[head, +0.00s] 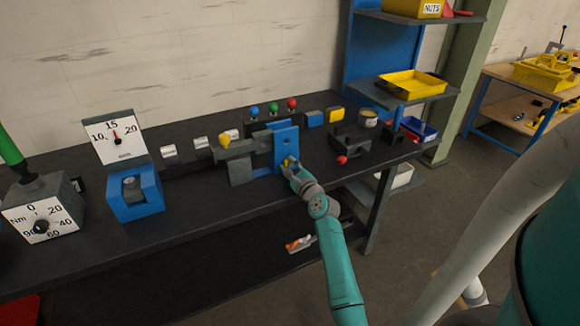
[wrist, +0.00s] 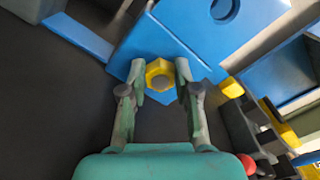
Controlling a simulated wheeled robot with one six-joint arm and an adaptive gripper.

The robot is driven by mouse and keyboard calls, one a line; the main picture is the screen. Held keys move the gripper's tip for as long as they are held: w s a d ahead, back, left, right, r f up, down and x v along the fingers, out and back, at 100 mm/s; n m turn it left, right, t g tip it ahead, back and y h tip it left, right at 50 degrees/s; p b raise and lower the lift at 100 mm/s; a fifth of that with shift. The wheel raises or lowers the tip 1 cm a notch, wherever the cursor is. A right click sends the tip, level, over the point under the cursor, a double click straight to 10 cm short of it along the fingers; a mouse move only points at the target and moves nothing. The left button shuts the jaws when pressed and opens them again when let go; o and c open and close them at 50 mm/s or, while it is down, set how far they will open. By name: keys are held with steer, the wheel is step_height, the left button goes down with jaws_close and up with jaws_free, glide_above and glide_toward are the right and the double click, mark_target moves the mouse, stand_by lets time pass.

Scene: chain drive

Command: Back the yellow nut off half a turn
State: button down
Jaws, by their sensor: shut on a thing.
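The yellow nut (wrist: 160,75) sits on a bolt at the lower part of an upright blue plate (wrist: 165,42). In the wrist view my gripper (wrist: 159,78) has one finger on each side of the nut and is shut on it. In the head view the blue plate (head: 286,146) stands on the bench. A bit of the yellow nut (head: 287,161) shows at the plate's lower front. My gripper (head: 291,166) reaches it from the front right and hides most of the nut.
A grey block with a yellow knob (head: 223,141) stands left of the plate. A gauge (head: 115,137) on a blue stand is farther left. A dark fixture with a red knob (head: 342,159) is to the right. The bench's front strip (head: 215,210) is clear.

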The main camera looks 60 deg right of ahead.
steer(key=n, duration=0.5)
steer(key=shift+w+a+f+n, duration=0.1)
steer(key=shift+f+n, duration=0.05)
steer(key=shift+n, duration=0.15)
steer(key=n, duration=0.4)
steer(key=shift+f+n, duration=0.15)
steer(key=shift+n, duration=0.45)
steer(key=c, duration=0.8)
jaws_free()
steer(key=shift+c, duration=0.2)
